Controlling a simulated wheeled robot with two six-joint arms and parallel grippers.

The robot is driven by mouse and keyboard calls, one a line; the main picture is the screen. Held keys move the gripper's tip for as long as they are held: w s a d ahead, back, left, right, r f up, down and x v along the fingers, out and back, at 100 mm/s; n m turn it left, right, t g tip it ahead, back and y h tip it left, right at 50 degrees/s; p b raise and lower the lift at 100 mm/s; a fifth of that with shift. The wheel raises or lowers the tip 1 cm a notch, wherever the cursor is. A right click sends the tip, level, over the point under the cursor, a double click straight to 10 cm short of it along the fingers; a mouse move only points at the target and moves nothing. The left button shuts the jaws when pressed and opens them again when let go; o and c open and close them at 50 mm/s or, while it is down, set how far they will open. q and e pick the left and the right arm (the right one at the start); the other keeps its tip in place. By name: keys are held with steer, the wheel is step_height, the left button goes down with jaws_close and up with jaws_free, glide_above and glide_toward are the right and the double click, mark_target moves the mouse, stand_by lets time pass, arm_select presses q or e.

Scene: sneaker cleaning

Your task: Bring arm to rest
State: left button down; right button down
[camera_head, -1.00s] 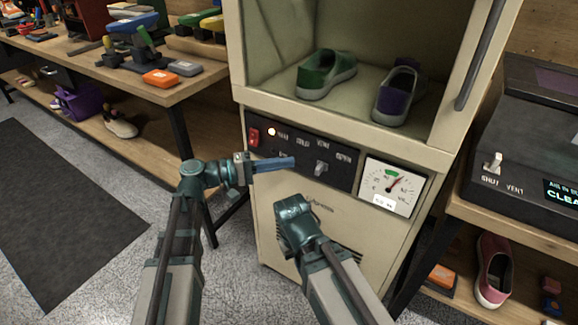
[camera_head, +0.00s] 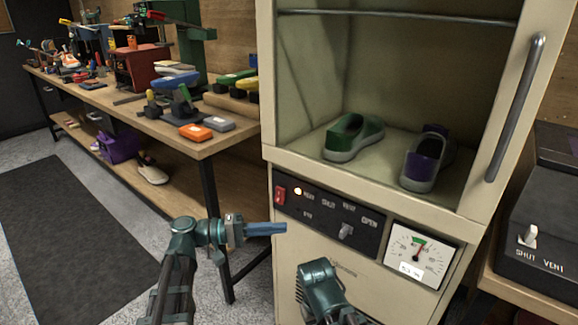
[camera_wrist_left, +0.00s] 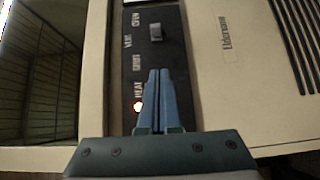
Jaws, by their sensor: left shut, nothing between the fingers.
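My left gripper (camera_head: 266,229) is shut and empty, with its blue fingers pointing right in front of the cream cabinet's lower front. In the left wrist view its closed fingers (camera_wrist_left: 158,90) overlap the dark control panel (camera_wrist_left: 152,50), near the lit lamp by "HEAT". In the head view the panel (camera_head: 325,215) has a red switch (camera_head: 280,195), a glowing lamp and a knob (camera_head: 345,231). My right arm (camera_head: 322,287) shows in front of the cabinet, but its fingers cannot be made out.
Inside the open cabinet (camera_head: 270,90) stand a green shoe (camera_head: 352,138) and a purple shoe (camera_head: 427,160). A gauge (camera_head: 416,254) sits right of the panel. A tool bench (camera_head: 205,148) is at left, and a dark machine (camera_head: 545,200) at right. The floor mat (camera_head: 75,225) is clear.

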arm_select(q)
steer(key=s+d+f+m+g+y, duration=0.1)
steer(key=s+d+f+g+y, duration=0.15)
steer(key=s+f+y, duration=0.4)
steer(key=s+d+f+m+g+y, duration=0.2)
steer(key=s+d+f, duration=0.15)
steer(key=f, duration=0.55)
steer(key=s+a+f+m+t+y, duration=0.1)
steer(key=s+a+f+m+y, duration=0.2)
steer(key=s+a+f+y, duration=0.5)
steer(key=w+d+r+y+p, duration=0.1)
steer(key=r+p, duration=1.6)
steer(key=r, duration=0.1)
steer(key=w+d+r+y+p, duration=0.1)
steer(key=w+r+p, duration=0.1)
steer(key=r+p, duration=1.5)
steer(key=shift+r, duration=0.75)
steer(key=shift+w+t, duration=0.1)
steer(key=shift+t, duration=0.15)
